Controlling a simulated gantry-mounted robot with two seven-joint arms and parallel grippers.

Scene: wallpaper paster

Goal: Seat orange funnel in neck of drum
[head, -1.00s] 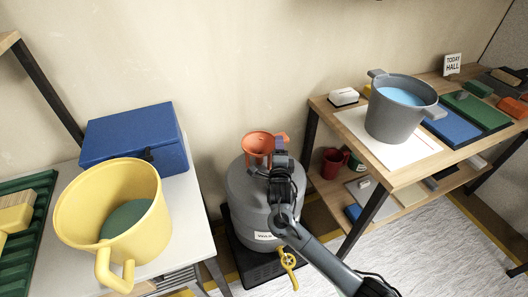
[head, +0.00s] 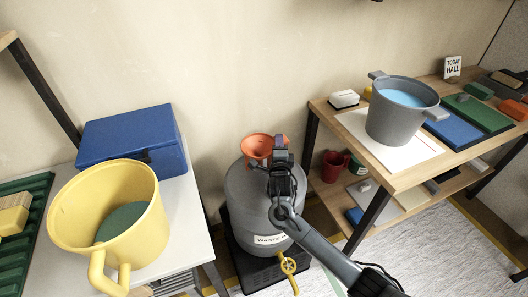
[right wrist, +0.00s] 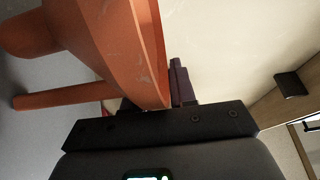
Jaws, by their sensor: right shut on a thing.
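The orange funnel (head: 257,147) is over the far part of the grey drum's top (head: 240,195) in the head view. My right gripper (head: 279,146) is shut on the right side of the funnel's rim. In the right wrist view the funnel's rim (right wrist: 135,45) runs down to the jaws, and two orange parts (right wrist: 62,95) reach left from it toward a grey surface. The drum's neck is hidden, so I cannot tell whether the spout is in it or above it. My left gripper is not in view.
A yellow bucket (head: 125,255) and a blue box (head: 130,140) stand on the left table. On the right, a wooden bench (head: 410,172) holds a grey pot (head: 395,124). A yellow tap (head: 289,266) sticks out at the drum's front. The wall is close behind the drum.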

